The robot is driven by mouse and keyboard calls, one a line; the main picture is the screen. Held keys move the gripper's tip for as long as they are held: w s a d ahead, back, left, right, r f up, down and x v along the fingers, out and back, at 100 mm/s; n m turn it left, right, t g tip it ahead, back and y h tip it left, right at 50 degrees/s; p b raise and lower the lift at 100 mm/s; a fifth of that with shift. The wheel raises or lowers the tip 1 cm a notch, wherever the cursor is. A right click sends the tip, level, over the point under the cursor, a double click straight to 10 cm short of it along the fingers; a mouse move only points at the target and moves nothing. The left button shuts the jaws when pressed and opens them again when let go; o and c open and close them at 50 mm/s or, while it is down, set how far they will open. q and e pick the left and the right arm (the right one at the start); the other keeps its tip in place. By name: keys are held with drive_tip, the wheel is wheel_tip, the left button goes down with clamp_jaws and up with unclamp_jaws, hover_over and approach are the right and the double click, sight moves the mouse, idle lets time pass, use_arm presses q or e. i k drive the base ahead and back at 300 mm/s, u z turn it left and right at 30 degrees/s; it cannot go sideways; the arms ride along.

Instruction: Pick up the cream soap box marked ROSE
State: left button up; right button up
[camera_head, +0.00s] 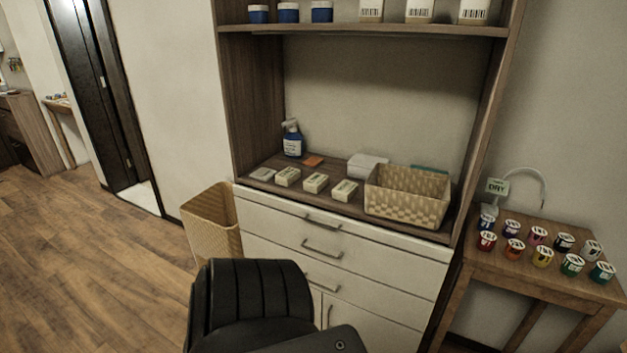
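Three small cream boxes with dark printed labels stand in a row on the cabinet counter: a left box (288,177), a middle box (315,183) and a right box (345,190). Their print is too small to read here, so I cannot tell which one is marked ROSE. They stand apart from one another, near the counter's front edge. Neither of my grippers shows in the head view.
A woven basket (407,207) stands right of the boxes, with white folded items (366,165) behind. A side table (540,265) holds several small jars.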

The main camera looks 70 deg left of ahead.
sight(346, 189)
drive_tip(key=u, duration=0.75)
drive_tip(key=i, duration=0.7)
drive_tip(key=u, duration=0.7)
